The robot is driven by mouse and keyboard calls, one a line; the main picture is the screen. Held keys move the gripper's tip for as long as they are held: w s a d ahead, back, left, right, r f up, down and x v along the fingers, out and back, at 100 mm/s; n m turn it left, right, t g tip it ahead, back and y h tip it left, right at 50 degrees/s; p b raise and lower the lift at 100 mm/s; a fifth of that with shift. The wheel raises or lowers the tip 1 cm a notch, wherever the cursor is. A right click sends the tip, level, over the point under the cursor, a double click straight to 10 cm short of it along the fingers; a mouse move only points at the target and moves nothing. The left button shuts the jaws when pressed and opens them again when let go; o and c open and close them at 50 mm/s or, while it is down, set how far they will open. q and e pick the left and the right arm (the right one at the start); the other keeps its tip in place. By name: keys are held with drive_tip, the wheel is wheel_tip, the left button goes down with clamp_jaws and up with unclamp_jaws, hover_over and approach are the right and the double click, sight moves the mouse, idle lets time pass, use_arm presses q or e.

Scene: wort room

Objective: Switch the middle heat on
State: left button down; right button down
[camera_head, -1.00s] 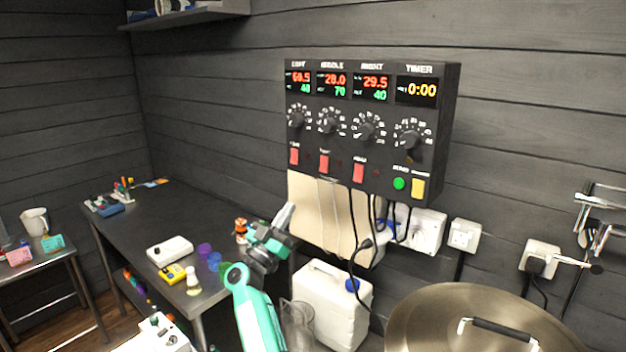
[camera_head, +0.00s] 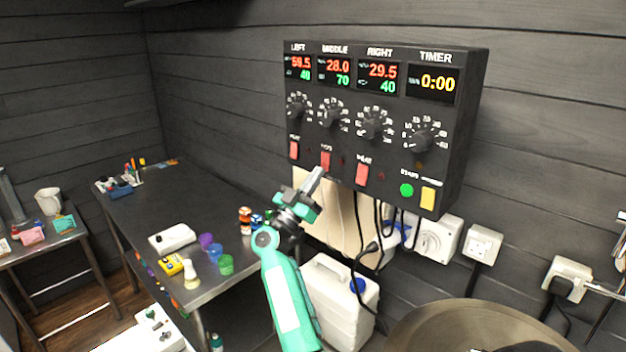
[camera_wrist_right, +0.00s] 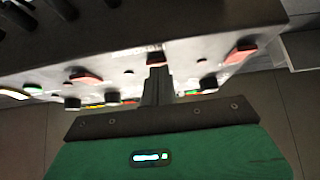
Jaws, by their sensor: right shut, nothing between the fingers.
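The control box (camera_head: 391,150) on the wall has LEFT, MIDDLE, RIGHT and TIMER columns. The red middle heat switch (camera_head: 326,160) sits below the middle dial (camera_head: 333,113). The middle display (camera_head: 335,72) reads 28.0 over 70. My right gripper (camera_head: 314,180) is shut and empty, its tip pointing up just below the middle switch. In the right wrist view the shut fingers (camera_wrist_right: 157,86) reach up to the middle red switch (camera_wrist_right: 155,58), partly covering it. I cannot tell whether they touch. My left gripper is not in view.
The left heat switch (camera_head: 294,150) and right heat switch (camera_head: 362,174) flank the middle one. A green start button (camera_head: 407,190) and yellow switch (camera_head: 428,198) are at the lower right. Cables hang below the box. A white canister (camera_head: 335,300) and large lid (camera_head: 470,330) stand beneath.

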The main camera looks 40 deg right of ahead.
drive_tip(key=shift+s+a+r, duration=0.15)
drive_tip(key=shift+a+r, duration=0.05)
drive_tip(key=shift+a, duration=0.05)
drive_tip(key=shift+d+f+b, duration=0.3)
drive_tip(key=shift+b, duration=0.2)
drive_tip(key=shift+d+h, duration=0.15)
drive_tip(key=shift+h, duration=0.15)
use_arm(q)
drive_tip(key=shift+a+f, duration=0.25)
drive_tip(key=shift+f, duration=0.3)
use_arm(e)
drive_tip(key=shift+r, duration=0.1)
